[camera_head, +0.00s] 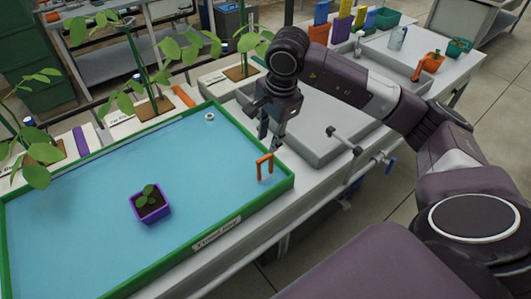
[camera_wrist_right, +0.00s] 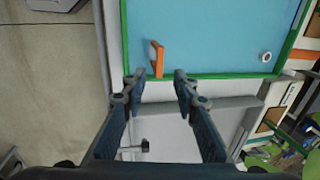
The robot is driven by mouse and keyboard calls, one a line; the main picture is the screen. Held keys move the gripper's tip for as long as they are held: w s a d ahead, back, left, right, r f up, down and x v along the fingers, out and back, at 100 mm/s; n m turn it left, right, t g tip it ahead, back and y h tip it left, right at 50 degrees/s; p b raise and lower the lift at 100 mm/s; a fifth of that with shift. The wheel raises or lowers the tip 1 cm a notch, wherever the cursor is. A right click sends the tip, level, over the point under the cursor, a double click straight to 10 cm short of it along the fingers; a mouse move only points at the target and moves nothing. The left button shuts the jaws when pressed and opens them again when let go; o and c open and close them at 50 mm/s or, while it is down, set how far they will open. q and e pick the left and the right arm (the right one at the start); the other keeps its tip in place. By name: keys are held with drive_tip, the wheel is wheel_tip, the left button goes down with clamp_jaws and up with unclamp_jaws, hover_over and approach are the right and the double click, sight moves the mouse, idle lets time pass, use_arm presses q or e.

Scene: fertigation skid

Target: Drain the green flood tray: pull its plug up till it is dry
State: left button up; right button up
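The green flood tray (camera_head: 150,127) holds blue liquid across its floor. A small white ring (camera_head: 210,117) is near the far right corner. My right gripper (camera_head: 270,138) is open and empty above the tray's right edge. In the wrist view the handle lies just beyond the open fingertips (camera_wrist_right: 158,76), between them and apart from them. The handle's lower end is unclear. My left gripper is not in view.
A purple pot with a seedling (camera_head: 151,204) stands in the tray. Several tall plants in white blocks (camera_head: 127,120) line its far side. A grey sink (camera_head: 315,140) with a tap is right of the tray. An orange watering can (camera_head: 428,65) stands further right.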

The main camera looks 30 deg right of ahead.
sight(264, 158)
drive_tip(key=f, duration=0.3)
drive_tip(key=w+f+p, duration=0.1)
drive_tip(key=f, duration=0.3)
drive_tip(key=shift+w+a+f, duration=0.1)
drive_tip(key=shift+w+f, duration=0.1)
clamp_jaws()
